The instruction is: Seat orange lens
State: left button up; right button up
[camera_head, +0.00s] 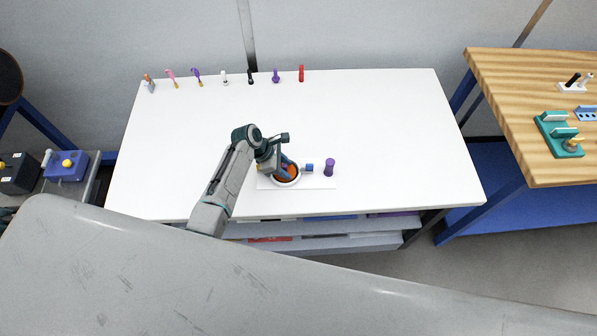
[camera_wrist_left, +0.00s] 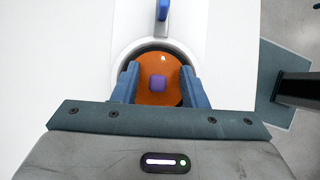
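The orange lens (camera_wrist_left: 158,66) is a round disc with a small purple square (camera_wrist_left: 157,83) at its middle. In the head view the orange (camera_head: 291,170) shows inside the white ring (camera_head: 279,186). My left gripper (camera_wrist_left: 160,86) points down over the ring, its two blue fingers against opposite sides of the lens. In the wrist view the white ring (camera_wrist_left: 119,55) surrounds the lens, with a dark gap at the far side. How deep the lens sits is unclear. In the head view my left gripper (camera_head: 286,163) partly hides the ring. My right gripper is not in view.
A blue piece (camera_head: 309,167) sits at the ring's right side and a purple cylinder (camera_head: 329,167) stands farther right. Several small tools, including a red one (camera_head: 301,73), line the far edge of the white table (camera_head: 390,130). The table's right half is clear.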

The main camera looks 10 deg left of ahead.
pick_arm(q)
jog(key=shift+a+r, duration=0.25)
jog(key=shift+r, duration=0.2)
jog(key=b+v, duration=0.2)
jog(key=v, duration=0.8)
jog(key=shift+s+f, duration=0.1)
jog(key=shift+f, duration=0.05)
